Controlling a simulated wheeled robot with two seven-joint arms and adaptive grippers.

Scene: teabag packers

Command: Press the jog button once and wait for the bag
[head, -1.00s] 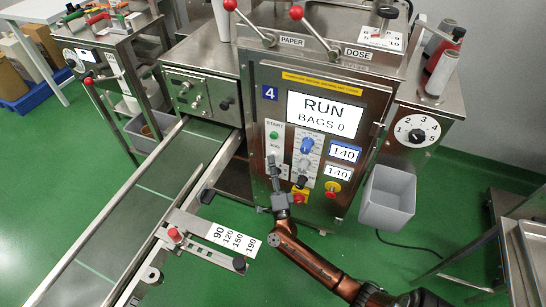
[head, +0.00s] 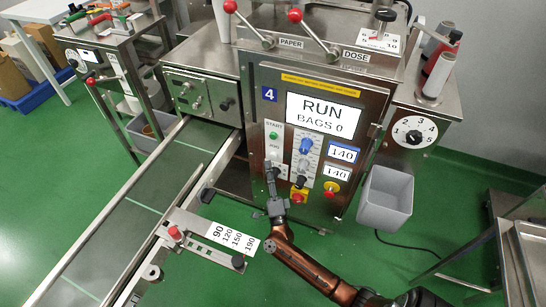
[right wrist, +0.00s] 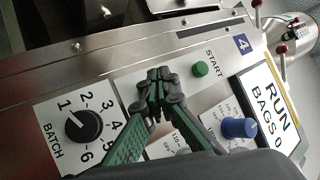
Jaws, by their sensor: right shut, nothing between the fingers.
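The packer's front panel (head: 318,172) carries a green START button (head: 274,136), with the JOG label just below it. My right gripper (head: 269,165) is shut and empty, its fingertips by the lower part of the START/JOG plate. In the right wrist view the closed fingertips (right wrist: 160,76) are left of the green START button (right wrist: 200,69) and hide the jog button; contact cannot be told. The display (head: 322,114) reads RUN, BAGS 0. The conveyor belt (head: 130,215) shows no bag. My left gripper is out of view.
A blue knob (head: 306,146) and a red stop button on yellow (head: 299,195) sit close beside the gripper. A grey bin (head: 385,197) stands on the floor at right. A BATCH dial (right wrist: 83,126) shows in the right wrist view. The guide rail scale (head: 230,237) lies near the forearm.

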